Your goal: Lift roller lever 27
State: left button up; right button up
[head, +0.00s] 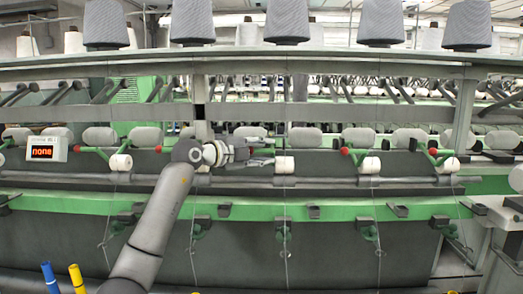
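A row of green roller levers with red knobs runs along the spinning frame, with a lever at the left (92,150), another at centre right (354,155) and one at the right (438,156). I cannot read any number, so I cannot tell which is lever 27. My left gripper (265,151) reaches in from the left at lever height, just above a white bobbin (284,165). Its fingers look apart, one above the other. The gripper and wrist hide whatever lever is behind them. My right gripper is out of view.
A long grey rod (230,181) carries white bobbins in front of the levers. Above is a grey beam (330,112) and a shelf with large grey yarn cones (287,22). A small display (42,149) at the left reads "none". A green rail (350,210) runs below.

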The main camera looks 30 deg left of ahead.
pick_arm(q)
grip_shut()
jog(key=shift+r, duration=0.1)
